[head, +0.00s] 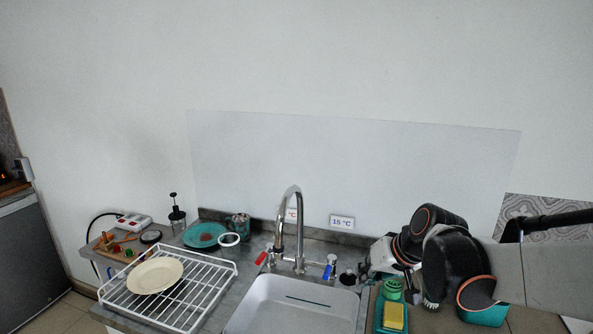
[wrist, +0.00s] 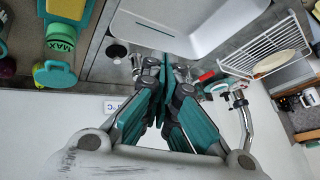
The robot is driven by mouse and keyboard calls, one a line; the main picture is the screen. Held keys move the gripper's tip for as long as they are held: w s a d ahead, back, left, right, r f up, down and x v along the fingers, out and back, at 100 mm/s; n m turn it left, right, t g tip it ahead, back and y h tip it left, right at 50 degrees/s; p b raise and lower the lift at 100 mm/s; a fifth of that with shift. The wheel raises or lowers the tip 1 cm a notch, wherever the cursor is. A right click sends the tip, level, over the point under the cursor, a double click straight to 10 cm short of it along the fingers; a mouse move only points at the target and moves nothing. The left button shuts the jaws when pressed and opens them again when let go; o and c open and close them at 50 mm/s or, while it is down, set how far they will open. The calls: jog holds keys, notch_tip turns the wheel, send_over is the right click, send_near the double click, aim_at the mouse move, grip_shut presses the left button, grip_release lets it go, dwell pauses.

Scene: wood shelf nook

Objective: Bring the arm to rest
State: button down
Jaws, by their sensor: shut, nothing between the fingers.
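My arm (head: 450,262) reaches in from the right and is bent above the counter to the right of the sink. My gripper (wrist: 167,65) shows in the wrist view with its teal-padded fingers together at the tips and nothing between them. In the head view the arm's dark joints largely hide the gripper. It is near the right end of the sink (head: 262,318), apart from the tap (head: 280,230).
A white dish rack (head: 215,290) with a cream plate (head: 155,275) stands left of the sink. A yellow sponge (head: 393,316) and a green bottle (head: 392,288) are close below my arm. A teal plate (head: 204,235) lies behind the rack. The wall above is bare.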

jog(key=s+d+h, duration=0.2)
jog(key=s, duration=0.8)
jog(key=s+d+r+t+h, duration=0.1)
jog(key=s, duration=1)
jog(key=shift+s+d+r+h+b, duration=0.15)
jog(key=shift+d+r+h+b, duration=0.1)
jog(key=shift+d+h+b, duration=0.15)
